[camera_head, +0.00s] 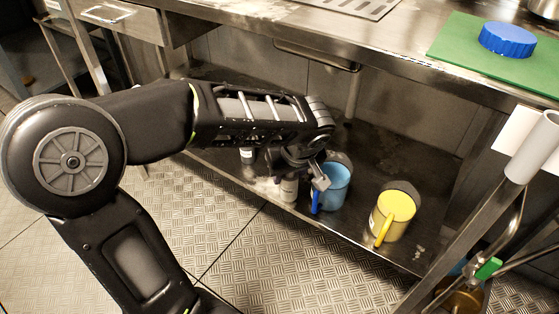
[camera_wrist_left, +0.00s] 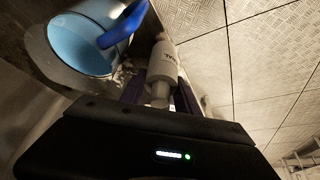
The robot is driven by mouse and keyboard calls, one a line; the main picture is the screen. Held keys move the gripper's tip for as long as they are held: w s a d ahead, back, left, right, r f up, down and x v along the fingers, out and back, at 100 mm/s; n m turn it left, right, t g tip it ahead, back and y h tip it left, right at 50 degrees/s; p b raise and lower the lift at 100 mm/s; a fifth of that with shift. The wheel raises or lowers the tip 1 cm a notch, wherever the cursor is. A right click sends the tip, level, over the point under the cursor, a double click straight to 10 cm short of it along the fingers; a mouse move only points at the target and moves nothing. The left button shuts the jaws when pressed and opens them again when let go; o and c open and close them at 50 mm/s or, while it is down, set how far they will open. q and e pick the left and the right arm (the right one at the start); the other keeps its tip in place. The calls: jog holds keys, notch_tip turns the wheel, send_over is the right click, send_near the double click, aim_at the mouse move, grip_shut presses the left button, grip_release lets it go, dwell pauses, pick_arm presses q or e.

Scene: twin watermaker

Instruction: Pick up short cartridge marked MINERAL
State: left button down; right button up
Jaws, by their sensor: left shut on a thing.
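My left gripper (camera_head: 303,172) reaches down over the lower shelf, left of the blue jug. The same cartridge (camera_head: 289,188) shows partly below the gripper in the head view, near the shelf's front edge. Another small pale cartridge (camera_head: 248,156) stands further left, partly hidden by my arm. My right gripper is not in view.
A blue jug (camera_head: 336,188) stands close to the right of the gripper; its handle (camera_wrist_left: 124,25) is near the cartridge. A yellow jug (camera_head: 393,216) stands further right. The steel counter (camera_head: 370,58) overhangs the shelf. A blue lid (camera_head: 507,40) lies on a green board (camera_head: 465,45).

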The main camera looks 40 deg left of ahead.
pick_arm(q)
jog(key=s+d+b, duration=0.3)
jog(key=s+d, duration=1.1)
jog(key=d, duration=0.3)
jog(key=shift+d, duration=0.4)
